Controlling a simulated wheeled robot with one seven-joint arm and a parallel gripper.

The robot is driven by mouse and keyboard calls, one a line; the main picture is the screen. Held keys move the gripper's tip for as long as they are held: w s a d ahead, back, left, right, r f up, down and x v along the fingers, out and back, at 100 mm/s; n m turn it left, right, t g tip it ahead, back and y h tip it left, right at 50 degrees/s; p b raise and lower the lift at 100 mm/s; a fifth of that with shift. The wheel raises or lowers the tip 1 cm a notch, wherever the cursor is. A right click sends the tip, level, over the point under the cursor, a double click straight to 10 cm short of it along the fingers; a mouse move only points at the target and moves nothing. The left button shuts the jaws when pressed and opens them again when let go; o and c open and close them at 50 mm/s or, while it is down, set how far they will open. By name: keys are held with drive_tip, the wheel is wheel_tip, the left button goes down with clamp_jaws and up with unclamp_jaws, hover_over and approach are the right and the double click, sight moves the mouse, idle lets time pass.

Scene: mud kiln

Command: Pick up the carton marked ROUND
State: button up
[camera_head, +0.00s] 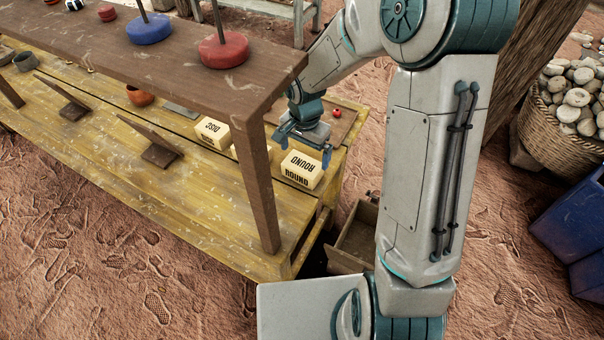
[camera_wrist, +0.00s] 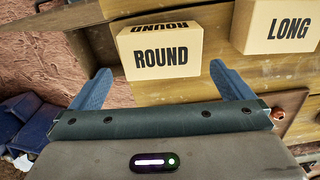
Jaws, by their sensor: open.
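The carton marked ROUND (camera_head: 302,169) is a cream box with black letters on the yellow bench, near its right end. It also shows in the wrist view (camera_wrist: 160,52), at the top middle, ahead of my fingers. My gripper (camera_head: 304,138) is above and just behind the carton in the head view. In the wrist view my gripper's two blue fingers (camera_wrist: 160,85) are spread apart with nothing between them, roughly lined up with the carton's sides. A carton marked LONG (camera_wrist: 280,24) stands beside the ROUND one in the wrist view. A carton marked DISC (camera_head: 212,132) stands farther left on the bench.
A brown raised shelf (camera_head: 170,55) with red and blue discs on posts stands over the bench (camera_head: 190,210), its leg close to the cartons. A wooden board (camera_head: 340,122) with a small red thing lies behind my gripper. An open drawer (camera_head: 355,240) juts out below.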

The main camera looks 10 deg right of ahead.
sight(303, 163)
drive_tip(key=shift+a+f+b, duration=0.2)
drive_tip(key=shift+f+b, duration=1.4)
drive_tip(key=shift+f, duration=1.15)
drive_tip(key=shift+r, duration=0.1)
drive_tip(key=c, duration=0.9)
